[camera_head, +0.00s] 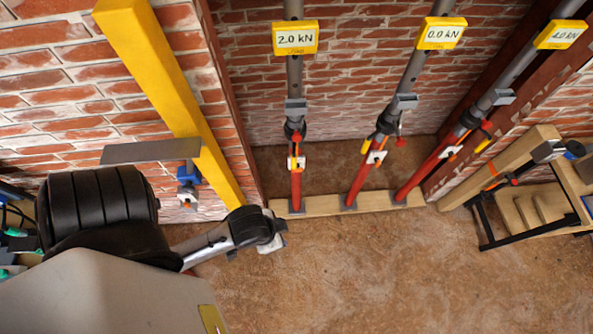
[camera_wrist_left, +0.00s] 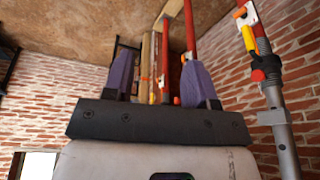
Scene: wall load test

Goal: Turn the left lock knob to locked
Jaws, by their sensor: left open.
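Three red-and-grey props stand in the wall opening in the head view. The left prop (camera_head: 296,190) carries a 2.0 kN display (camera_head: 295,38) and a small white-and-orange lock part (camera_head: 296,163) below its black collar. The lock's turn position is too small to tell. My left gripper (camera_head: 272,243) is low and left of this prop's foot, apart from it, its fingers mostly hidden. In the left wrist view its two purple fingers (camera_wrist_left: 157,62) are spread and empty. A prop with a white-and-orange part (camera_wrist_left: 243,14) stands right of them; I cannot tell which prop. My right gripper is not in view.
The middle prop (camera_head: 362,180) reads 0.0 kN and the right prop (camera_head: 415,180) 4.0 kN. A yellow beam (camera_head: 165,80) leans at the left wall. A wooden sill (camera_head: 325,206) runs under the props. A timber frame (camera_head: 520,205) stands right. The front floor is clear.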

